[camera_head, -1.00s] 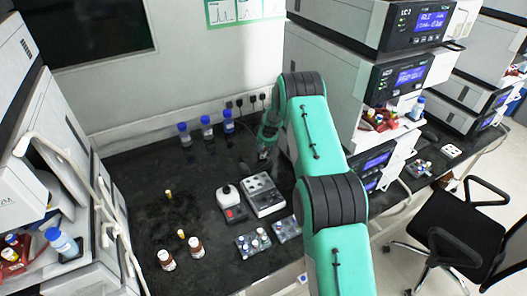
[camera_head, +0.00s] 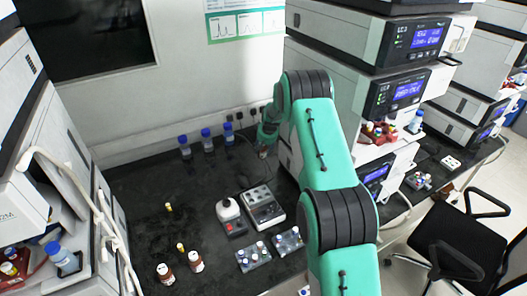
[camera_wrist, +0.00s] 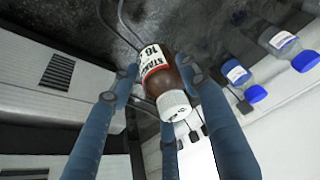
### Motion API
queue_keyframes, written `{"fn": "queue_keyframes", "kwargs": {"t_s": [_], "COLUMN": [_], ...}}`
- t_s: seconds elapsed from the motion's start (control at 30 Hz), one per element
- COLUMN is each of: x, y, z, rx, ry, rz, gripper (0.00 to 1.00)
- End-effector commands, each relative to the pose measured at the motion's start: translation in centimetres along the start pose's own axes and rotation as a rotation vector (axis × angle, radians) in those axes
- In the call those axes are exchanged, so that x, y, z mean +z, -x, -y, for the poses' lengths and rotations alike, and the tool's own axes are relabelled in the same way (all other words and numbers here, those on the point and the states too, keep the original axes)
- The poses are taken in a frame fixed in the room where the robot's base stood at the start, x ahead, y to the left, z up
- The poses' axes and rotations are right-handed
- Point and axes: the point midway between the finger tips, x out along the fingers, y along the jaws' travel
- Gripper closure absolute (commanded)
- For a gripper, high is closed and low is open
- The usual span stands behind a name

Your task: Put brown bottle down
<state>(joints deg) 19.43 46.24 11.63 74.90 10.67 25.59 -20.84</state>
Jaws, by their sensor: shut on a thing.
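A brown bottle (camera_wrist: 163,75) with a white cap and a white printed label is between the blue fingers of my gripper (camera_wrist: 158,82) in the wrist view. The fingers are shut on it, and its cap points toward the lower right of that view. In the head view my gripper (camera_head: 264,146) is at the back of the black bench, near the wall and left of the instrument stack. The held bottle is hard to make out there. Two other brown bottles (camera_head: 165,273) (camera_head: 196,262) with white caps stand at the front of the bench.
Blue-capped bottles (camera_head: 207,144) stand along the wall, left of my gripper. A small mixer (camera_head: 231,219), a grey device (camera_head: 263,208) and vial racks (camera_head: 253,257) occupy the bench's right part. The instrument stack (camera_head: 335,110) stands close on the right. Bare bench lies at left centre.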

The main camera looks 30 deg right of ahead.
Motion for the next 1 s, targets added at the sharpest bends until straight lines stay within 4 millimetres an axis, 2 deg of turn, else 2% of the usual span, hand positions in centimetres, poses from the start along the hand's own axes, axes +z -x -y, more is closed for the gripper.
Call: {"fn": "queue_keyframes", "kwargs": {"t_s": [0.67,1.0], "x": [0.0,1.6], "y": [0.0,0.9], "z": [0.1,1.8], "rx": [-0.001,-0.025], "ry": [0.002,0.058], "rz": [-0.001,-0.001], "gripper": [0.86,0.86]}}
